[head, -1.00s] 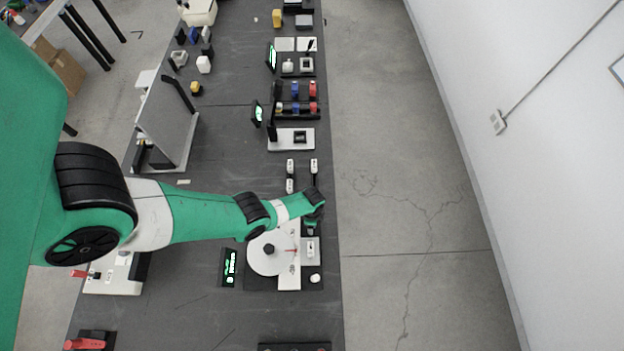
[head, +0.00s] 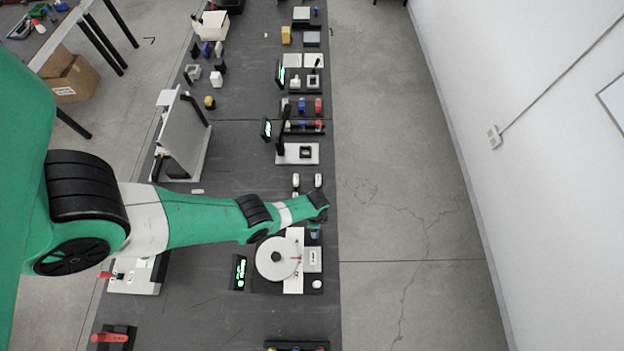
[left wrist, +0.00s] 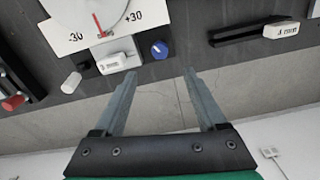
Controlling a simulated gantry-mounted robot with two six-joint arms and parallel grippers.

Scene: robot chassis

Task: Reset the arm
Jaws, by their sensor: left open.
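My left arm (head: 195,219) is green with black joints and reaches in from the left across the dark table. Its wrist is above the right edge of the table, beside the white dial (head: 277,257). My left gripper (left wrist: 161,73) shows in the left wrist view with its two grey fingers apart and nothing between them. The floor shows through the gap. The dial plate (left wrist: 78,36), marked -30 and +30 with a red needle, is beyond the fingertips. In the head view the fingers are small and mostly hidden by the wrist. My right gripper is not in view.
A white labelled block (left wrist: 119,62) and a blue knob (left wrist: 159,50) lie near the fingertips. A small green-lit display (head: 239,272) stands left of the dial. A grey upright panel (head: 184,138) stands farther back. Open floor (head: 400,230) lies right of the table.

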